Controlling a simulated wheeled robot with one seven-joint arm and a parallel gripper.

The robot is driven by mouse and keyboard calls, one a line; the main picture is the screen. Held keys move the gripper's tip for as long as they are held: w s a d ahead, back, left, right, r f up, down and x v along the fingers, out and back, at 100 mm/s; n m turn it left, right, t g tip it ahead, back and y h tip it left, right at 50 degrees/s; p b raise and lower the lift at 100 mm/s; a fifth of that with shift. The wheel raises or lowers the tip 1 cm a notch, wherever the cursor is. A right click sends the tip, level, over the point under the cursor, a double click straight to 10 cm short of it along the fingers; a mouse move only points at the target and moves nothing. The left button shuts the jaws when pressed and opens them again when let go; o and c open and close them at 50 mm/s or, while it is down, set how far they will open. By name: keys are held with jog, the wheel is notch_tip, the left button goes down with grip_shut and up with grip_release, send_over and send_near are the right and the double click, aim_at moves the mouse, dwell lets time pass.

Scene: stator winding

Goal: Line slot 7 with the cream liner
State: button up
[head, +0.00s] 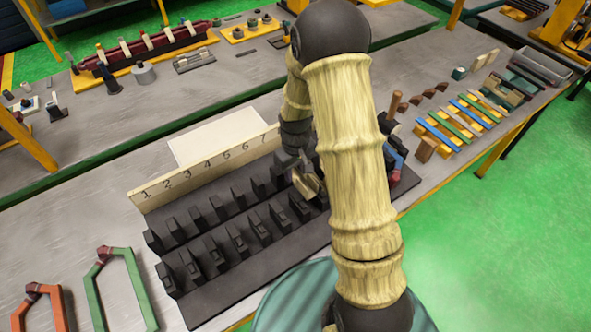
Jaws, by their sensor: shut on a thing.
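The dark stator block (235,265) lies on the near bench, with rows of black teeth and slots between them. A cream number board (205,172) along its back edge shows 1 to 7 from left to right; the arm hides what lies further right. My gripper (308,188) is low over the right part of the block, near the teeth by number 7. It is shut on a small cream piece, seemingly the cream liner (303,184), mostly covered by the fingers. I cannot tell whether the liner is inside a slot or above it.
Blue, green and cream strips lie across a yellow rack (462,122) at right. An orange coil (42,306) and a green coil (118,290) lie at front left. A pale sheet (215,138) lies behind the number board. A second bench (150,110) stands behind.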

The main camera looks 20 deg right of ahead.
aim_at(296, 177)
jog(key=shift+f+b, duration=2.35)
jog(key=shift+f, duration=1.2)
dwell(0.5)
jog(key=o, duration=0.9)
jog(key=shift+c, duration=0.2)
jog(key=shift+r+p, duration=0.65)
jog(key=shift+r, duration=0.2)
jog(key=shift+r+p, duration=2.9)
jog(key=shift+r, duration=0.85)
